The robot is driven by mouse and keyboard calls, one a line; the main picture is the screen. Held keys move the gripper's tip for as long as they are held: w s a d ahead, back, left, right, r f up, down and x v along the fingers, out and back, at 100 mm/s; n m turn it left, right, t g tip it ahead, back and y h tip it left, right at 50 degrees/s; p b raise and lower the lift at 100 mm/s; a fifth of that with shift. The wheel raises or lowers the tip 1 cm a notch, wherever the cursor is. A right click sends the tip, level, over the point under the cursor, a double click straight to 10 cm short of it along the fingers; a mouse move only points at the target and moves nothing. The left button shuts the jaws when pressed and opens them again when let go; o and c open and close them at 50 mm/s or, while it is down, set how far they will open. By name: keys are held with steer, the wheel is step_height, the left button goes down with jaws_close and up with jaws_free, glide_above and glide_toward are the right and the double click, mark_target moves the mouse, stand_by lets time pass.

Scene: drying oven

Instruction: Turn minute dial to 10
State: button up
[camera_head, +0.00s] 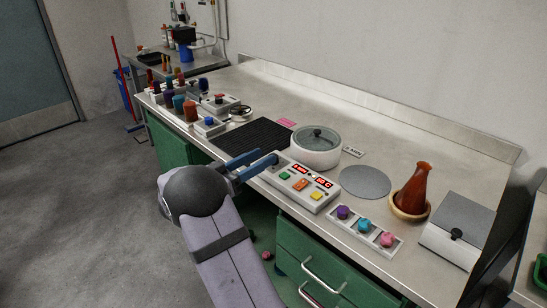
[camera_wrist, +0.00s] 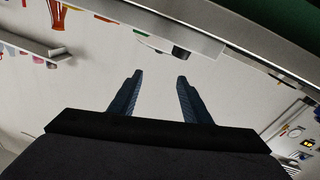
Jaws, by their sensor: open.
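A white control box (camera_head: 322,201) sits near the bench's front edge in the head view, with two red lit displays (camera_head: 311,175) and several coloured buttons. Their digits are too small to read surely. No clearly marked minute dial can be made out; the box's left end is partly hidden by my gripper. My gripper (camera_head: 268,155) is at that left end, with its blue fingers pointing right along the bench. I cannot tell whether it touches the box. In the wrist view my gripper (camera_wrist: 160,76) has its fingers apart, with nothing between them.
A white round pot (camera_head: 315,158) with a glass lid stands behind the box, beside a small card (camera_head: 353,152) reading MIN. A black mat (camera_head: 251,134) lies left.

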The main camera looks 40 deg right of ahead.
steer(key=f, duration=0.1)
steer(key=w+f+t, duration=0.1)
steer(key=f, duration=0.1)
steer(key=shift+t+y, duration=0.3)
steer(key=shift+w+f+m, duration=0.2)
steer(key=shift+f+m, duration=0.1)
steer(key=shift+m, duration=0.5)
steer(key=shift+d+p, duration=0.35)
steer(key=shift+d, duration=3.35)
steer(key=c, duration=1)
